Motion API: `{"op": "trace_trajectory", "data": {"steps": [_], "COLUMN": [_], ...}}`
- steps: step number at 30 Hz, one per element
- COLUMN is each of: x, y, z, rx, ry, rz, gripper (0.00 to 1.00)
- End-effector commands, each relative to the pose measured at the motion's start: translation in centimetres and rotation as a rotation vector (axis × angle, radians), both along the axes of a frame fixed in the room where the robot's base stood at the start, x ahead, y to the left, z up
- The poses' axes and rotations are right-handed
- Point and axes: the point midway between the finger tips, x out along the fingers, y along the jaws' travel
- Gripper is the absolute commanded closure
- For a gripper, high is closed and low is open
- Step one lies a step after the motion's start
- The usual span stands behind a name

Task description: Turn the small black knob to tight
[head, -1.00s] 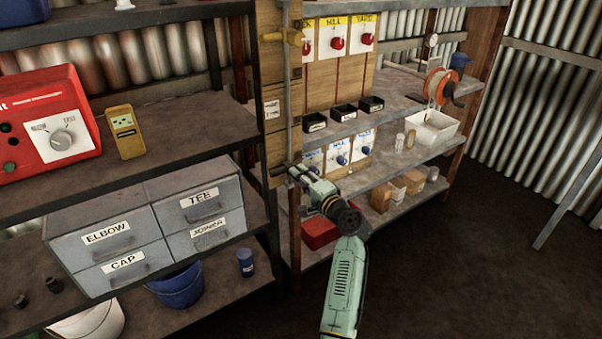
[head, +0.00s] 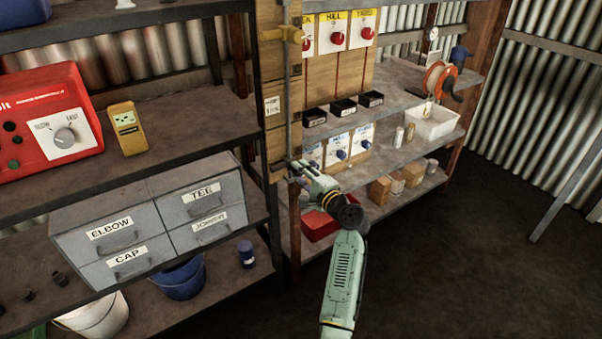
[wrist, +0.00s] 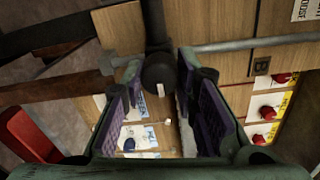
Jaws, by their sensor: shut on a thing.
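In the wrist view the small black knob (wrist: 158,74) has a pale mark on its near face. It sits between the tips of my gripper's (wrist: 160,68) two purple-padded fingers, with the fingers closed on its sides. A dark stem runs from behind the knob toward the top of the picture. In the head view my gripper (head: 295,168) is at the wooden post, low beside the grey pipe (head: 287,95). The knob is hidden or too small to make out there. I cannot read a tight or loose marking.
A yellow valve handle (head: 284,34) is higher on the post. Panels with red knobs (head: 337,38) and blue knobs (head: 341,154) are to the right. Grey drawers (head: 105,250) and a red box (head: 50,120) stand on the left shelves.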

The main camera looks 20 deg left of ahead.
Motion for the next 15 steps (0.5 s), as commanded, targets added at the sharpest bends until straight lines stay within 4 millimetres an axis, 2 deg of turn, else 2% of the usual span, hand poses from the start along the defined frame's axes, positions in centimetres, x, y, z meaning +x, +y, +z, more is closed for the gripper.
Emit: {"op": "trace_trajectory", "data": {"steps": [2, 3, 11, 15], "x": [0.03, 0.03, 0.02, 0.02], "y": [-0.01, -0.01, -0.01, -0.01], "z": [0.04, 0.04, 0.02, 0.01], "rx": [0.001, 0.001, 0.000, 0.000], "ry": [0.000, 0.000, 0.000, 0.000], "rz": [-0.001, -0.001, 0.000, 0.000], "gripper": [1.00, 0.70, 0.53, 0.52]}}
